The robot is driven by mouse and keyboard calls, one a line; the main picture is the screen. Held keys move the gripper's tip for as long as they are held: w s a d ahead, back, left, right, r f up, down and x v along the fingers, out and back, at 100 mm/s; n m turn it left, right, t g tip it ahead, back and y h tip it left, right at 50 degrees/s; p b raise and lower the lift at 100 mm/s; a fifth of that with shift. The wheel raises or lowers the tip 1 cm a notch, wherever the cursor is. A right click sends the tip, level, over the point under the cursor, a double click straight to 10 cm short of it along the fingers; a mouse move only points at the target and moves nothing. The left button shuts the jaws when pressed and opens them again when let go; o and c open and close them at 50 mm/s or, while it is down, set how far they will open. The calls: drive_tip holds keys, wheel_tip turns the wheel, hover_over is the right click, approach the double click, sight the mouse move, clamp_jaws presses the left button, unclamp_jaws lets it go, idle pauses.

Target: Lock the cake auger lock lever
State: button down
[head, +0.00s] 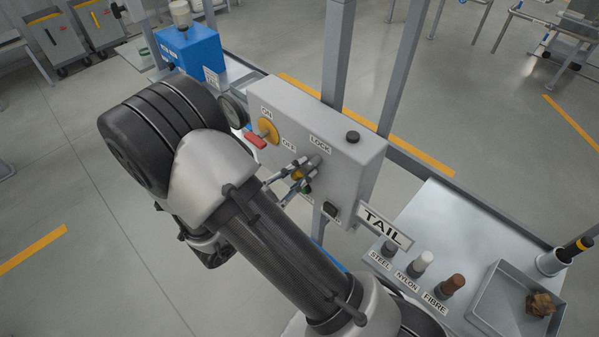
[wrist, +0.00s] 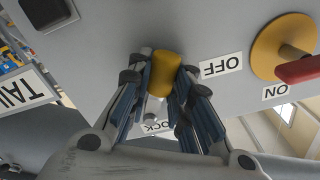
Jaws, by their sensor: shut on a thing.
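The lock lever (head: 312,161) is on the front of the grey control box, just below the LOCK label (head: 320,144). Its yellow grip (wrist: 166,72) shows in the wrist view, between the fingers. My gripper (head: 297,174) is shut on this yellow grip, with one finger on each side of it. The wrist view also shows my gripper (wrist: 163,78), and there the LOCK label is partly hidden behind the fingers.
A yellow disc switch (head: 268,129) with a red handle sits left of the lever, with ON and OFF labels. A black button (head: 352,136) is to the right. A TAIL sign (head: 384,226) hangs at the lower right. A bench with a tray (head: 487,319) stands further right.

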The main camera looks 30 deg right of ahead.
drive_tip(key=c, duration=1.4)
unclamp_jaws()
drive_tip(key=shift+c, duration=0.2)
drive_tip(key=shift+a, duration=0.1)
drive_tip(key=v, duration=1.2)
